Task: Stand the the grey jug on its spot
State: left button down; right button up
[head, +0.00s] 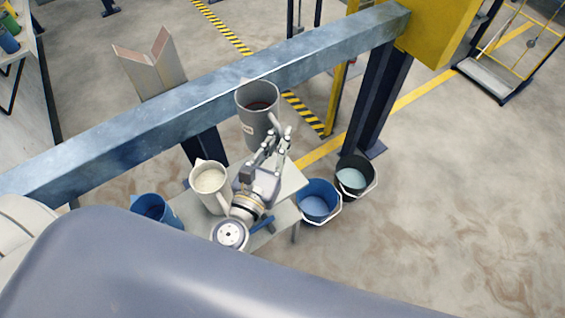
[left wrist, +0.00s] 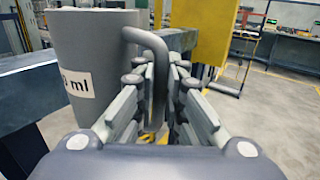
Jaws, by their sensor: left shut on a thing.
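The grey jug (head: 257,120) is upright, with something dark red inside, in front of the blue-grey beam in the head view. My left gripper (head: 272,143) is on its handle side. In the left wrist view the jug (left wrist: 95,50) fills the left part, with a label ending in "ml". There my left gripper (left wrist: 160,85) has its fingers closed around the jug's handle (left wrist: 157,58). The jug's underside is hidden, so I cannot tell whether it touches the small table (head: 292,181). No marked spot is clear. My right gripper is not in view.
A cream jug (head: 209,180) stands on the table left of my gripper, with a blue container (head: 155,210) further left. A blue bucket (head: 318,200) and a black bucket (head: 354,175) stand to the right. The beam (head: 200,100) crosses behind. Floor at right is clear.

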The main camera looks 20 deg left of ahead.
pick_arm(q)
notch_tip(320, 180, down, 13)
jog(key=b, duration=1.1)
jog(key=shift+f, duration=0.2)
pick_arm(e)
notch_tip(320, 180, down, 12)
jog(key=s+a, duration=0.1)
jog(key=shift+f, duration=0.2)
pick_arm(q)
jog(key=shift+d, duration=0.1)
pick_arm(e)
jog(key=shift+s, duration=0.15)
pick_arm(q)
notch_tip(320, 180, down, 5)
jog(key=b, duration=0.5)
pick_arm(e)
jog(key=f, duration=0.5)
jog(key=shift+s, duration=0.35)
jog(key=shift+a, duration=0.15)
